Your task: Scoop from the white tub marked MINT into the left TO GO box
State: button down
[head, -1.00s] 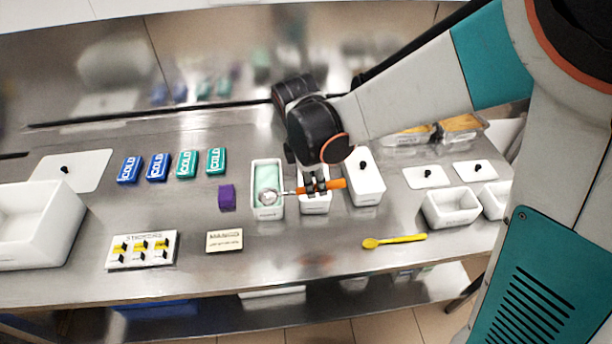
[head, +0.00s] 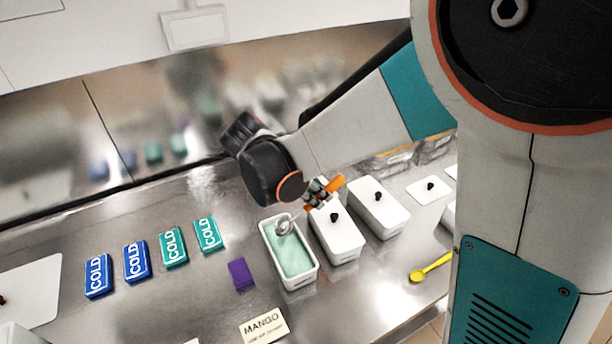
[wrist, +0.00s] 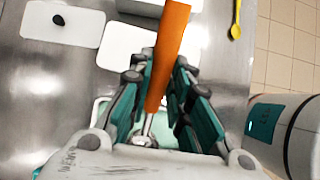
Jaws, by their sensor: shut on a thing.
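My gripper (head: 322,193) is shut on the orange handle (wrist: 168,45) of a metal scoop. The scoop's round bowl (head: 284,225) is at the far end of an open white tub (head: 302,284) with pale green contents. I cannot tell whether the bowl touches the contents or holds any. No marking is readable on this tub.
Two lidded white tubs (head: 340,244) (head: 382,222) stand right of the open one. A purple block (head: 240,274), a MANGO card (head: 263,327) and several COLD packs (head: 173,247) are to the left. A yellow spoon (head: 430,268) lies at the right, near the front edge.

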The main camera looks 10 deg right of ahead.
jog(key=shift+y, duration=0.6)
jog(key=shift+d+f+b, duration=0.15)
jog(key=shift+f+b, duration=0.7)
jog(key=shift+f, duration=1.25)
jog(key=shift+w+d+r+g+y+p, duration=0.15)
jog(key=shift+d+g+y+p, duration=0.15)
jog(key=shift+d+y+p, duration=0.45)
jog(key=shift+w+d+g+y+p, duration=0.2)
jog(key=shift+d+g+y, duration=0.1)
jog(key=shift+y, duration=0.85)
